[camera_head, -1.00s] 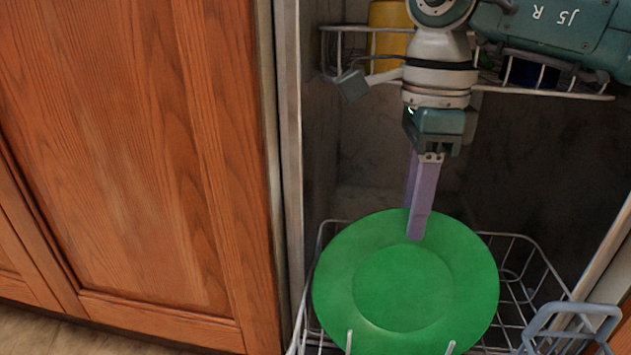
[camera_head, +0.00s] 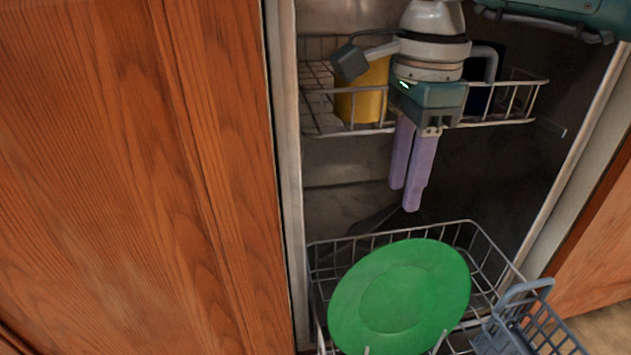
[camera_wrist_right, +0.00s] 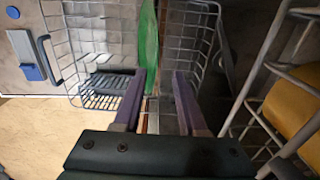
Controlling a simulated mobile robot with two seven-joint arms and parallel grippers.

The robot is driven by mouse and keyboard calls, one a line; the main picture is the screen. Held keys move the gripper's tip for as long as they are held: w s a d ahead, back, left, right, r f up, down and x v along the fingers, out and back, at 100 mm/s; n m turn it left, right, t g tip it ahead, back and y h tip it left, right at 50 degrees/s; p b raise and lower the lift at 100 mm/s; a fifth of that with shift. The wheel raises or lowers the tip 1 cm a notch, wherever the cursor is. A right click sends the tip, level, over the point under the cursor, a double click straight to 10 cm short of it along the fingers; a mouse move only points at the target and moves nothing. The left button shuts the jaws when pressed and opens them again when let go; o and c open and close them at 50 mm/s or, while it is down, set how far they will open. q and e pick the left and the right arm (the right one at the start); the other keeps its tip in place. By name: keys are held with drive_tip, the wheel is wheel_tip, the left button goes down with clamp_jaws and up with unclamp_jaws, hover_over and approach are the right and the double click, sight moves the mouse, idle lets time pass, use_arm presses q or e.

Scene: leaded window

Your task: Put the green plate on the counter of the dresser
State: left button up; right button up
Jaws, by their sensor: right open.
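The green plate (camera_head: 400,295) stands tilted in the lower wire rack (camera_head: 478,240) of the dishwasher. My right gripper (camera_head: 406,200) hangs above and behind the plate's top edge, fingers pointing down, open and empty, apart from the plate. In the right wrist view the plate shows edge-on as a thin green strip (camera_wrist_right: 148,45), beyond and between the open fingers (camera_wrist_right: 158,100). My left gripper is not in view. The dresser and its counter are not in view.
An upper rack (camera_head: 315,105) holds a yellow cup (camera_head: 362,95) and a dark mug (camera_head: 480,90) close to my right wrist. A grey-blue cutlery basket (camera_head: 525,320) sits at the lower rack's right. Wooden cabinet doors (camera_head: 130,180) stand at left.

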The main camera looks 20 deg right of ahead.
drive_tip(key=b, duration=0.2)
hover_over(407, 241)
drive_tip(key=f, duration=0.4)
drive_tip(key=shift+d+f, duration=0.1)
drive_tip(key=shift+d, duration=0.15)
drive_tip(key=shift+f+b, duration=0.35)
drive_tip(key=shift+b, duration=0.05)
drive_tip(key=shift+a+f, duration=0.1)
drive_tip(key=shift+f, duration=0.2)
wheel_tip(407, 241, down, 4)
drive_tip(key=b, duration=0.3)
drive_tip(key=shift+a+r, duration=0.1)
drive_tip(key=shift+f+b, duration=0.4)
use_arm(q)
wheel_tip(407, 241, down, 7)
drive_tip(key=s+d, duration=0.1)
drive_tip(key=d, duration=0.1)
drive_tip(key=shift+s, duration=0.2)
use_arm(e)
drive_tip(key=shift+r, duration=0.1)
drive_tip(key=shift+c, duration=0.3)
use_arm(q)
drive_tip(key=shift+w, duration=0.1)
use_arm(e)
clamp_jaws()
